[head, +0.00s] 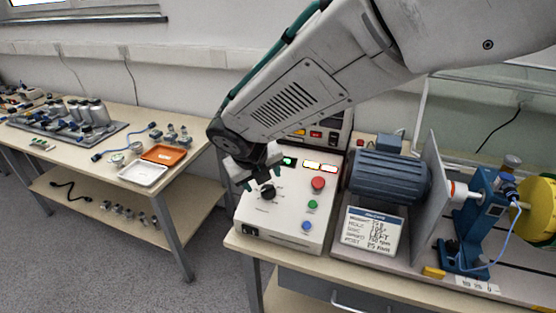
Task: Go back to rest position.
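My gripper (256,179) hangs from my arm, which comes in from the upper right. It is above the left part of the white control box (280,215), close to the black rotary knob (268,191). I cannot tell whether it touches the knob. The fingers are dark and small in the picture, and whether they are apart or closed is unclear. The box carries a red button (318,184), a green button (313,204), a blue button (306,226) and lit displays (320,166).
A left table holds an orange tray (163,155), a white tray (143,174) and sensors. Floor (225,270) shows between the tables.

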